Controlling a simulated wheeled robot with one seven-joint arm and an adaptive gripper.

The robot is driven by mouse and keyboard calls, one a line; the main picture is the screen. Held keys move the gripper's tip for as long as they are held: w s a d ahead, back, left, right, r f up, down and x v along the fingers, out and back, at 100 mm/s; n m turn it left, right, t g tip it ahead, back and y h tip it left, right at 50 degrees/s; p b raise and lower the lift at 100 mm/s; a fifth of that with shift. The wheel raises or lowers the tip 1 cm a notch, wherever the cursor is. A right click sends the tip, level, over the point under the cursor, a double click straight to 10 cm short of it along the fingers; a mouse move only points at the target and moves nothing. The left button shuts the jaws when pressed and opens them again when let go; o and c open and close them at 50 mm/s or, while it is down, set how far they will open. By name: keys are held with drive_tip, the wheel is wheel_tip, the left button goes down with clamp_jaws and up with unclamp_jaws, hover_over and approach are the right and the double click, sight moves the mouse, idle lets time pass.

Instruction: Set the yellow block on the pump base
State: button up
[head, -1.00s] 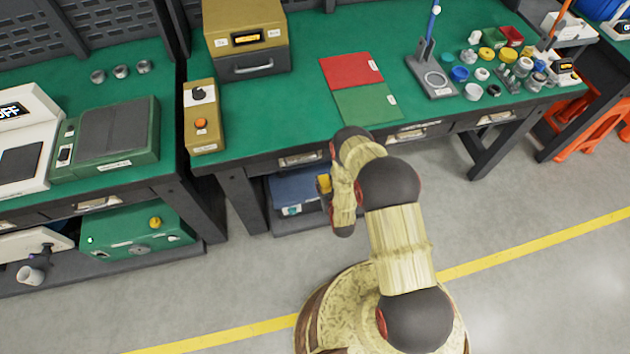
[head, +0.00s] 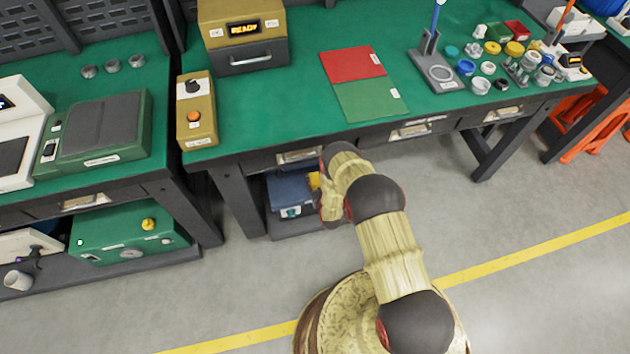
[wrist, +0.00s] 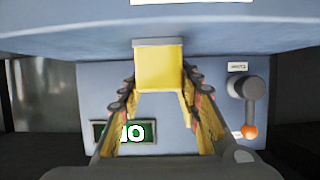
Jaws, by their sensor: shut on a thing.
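My gripper (wrist: 160,84) is shut on the yellow block (wrist: 158,64), which sits between the fingertips in the wrist view and has a grey strip along its upper edge. Behind it is the blue-grey pump (wrist: 95,85), with a lit display and an orange-tipped lever on its front panel. Whether the block touches the pump cannot be told. In the head view the blue pump (head: 287,190) is on the low shelf under the middle bench. My gripper is there at its right side, mostly hidden by my arm.
The bench top (head: 260,100) is above the pump, with a drawer (head: 298,157) and a bench leg (head: 238,200) close by. A green box (head: 130,240) stands on the left lower shelf. Red and green mats (head: 352,64) lie on the bench. The floor in front is open.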

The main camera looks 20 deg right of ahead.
drive_tip(key=shift+w+r, duration=0.1)
drive_tip(key=shift+r, duration=0.05)
drive_tip(key=o, duration=1.3)
drive_tip(key=shift+s+r, duration=0.1)
drive_tip(key=shift+s, duration=0.25)
drive_tip(key=p+v, duration=0.4)
drive_tip(key=v, duration=0.7)
drive_tip(key=shift+s+p, duration=0.2)
drive_tip(key=shift+p, duration=0.1)
